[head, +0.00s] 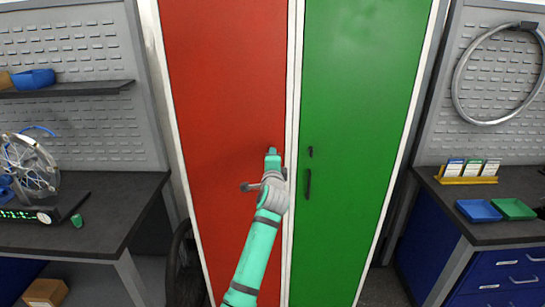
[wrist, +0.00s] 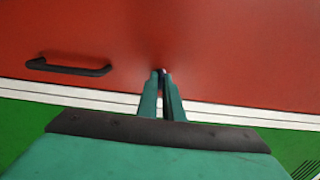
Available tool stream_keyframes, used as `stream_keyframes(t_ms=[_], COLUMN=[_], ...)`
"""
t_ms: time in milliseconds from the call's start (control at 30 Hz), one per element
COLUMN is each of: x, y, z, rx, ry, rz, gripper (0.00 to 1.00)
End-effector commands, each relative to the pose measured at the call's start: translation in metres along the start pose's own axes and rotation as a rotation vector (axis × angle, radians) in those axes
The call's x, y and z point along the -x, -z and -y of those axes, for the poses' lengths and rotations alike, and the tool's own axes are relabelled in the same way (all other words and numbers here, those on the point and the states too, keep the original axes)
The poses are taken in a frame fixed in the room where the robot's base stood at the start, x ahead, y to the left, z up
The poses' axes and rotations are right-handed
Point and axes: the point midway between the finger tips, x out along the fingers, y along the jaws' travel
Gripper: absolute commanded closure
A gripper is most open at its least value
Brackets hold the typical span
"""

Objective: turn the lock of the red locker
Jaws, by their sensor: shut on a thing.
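The red locker (head: 225,80) stands in the middle of the head view, with its door shut. My gripper (head: 272,153) is at the door's right side, and in the head view it hides the lock. In the wrist view my gripper (wrist: 163,75) has its fingertips against the red door (wrist: 230,50), shut on the small lock (wrist: 162,70), of which only a bit shows between the tips. The turn of the lock cannot be told. The red door's dark handle (wrist: 68,67) shows to the left in the wrist view.
The green locker (head: 365,80) adjoins on the right, with its own lock (head: 310,152) and dark handle (head: 308,184). A workbench (head: 100,195) with a wheel stands left. Another bench with blue drawers (head: 510,265) stands right. A tyre (head: 180,265) leans beside the red locker.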

Motion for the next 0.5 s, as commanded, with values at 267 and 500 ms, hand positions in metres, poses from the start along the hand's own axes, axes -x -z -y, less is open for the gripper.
stream_keyframes(t_ms=[267,500], x=[-0.0001,-0.0001], y=[-0.0004,-0.0003], z=[-0.0002,-0.0003], rx=[-0.008,-0.007], ry=[0.0,0.0], rz=[0.001,0.001], gripper=[1.0,0.75])
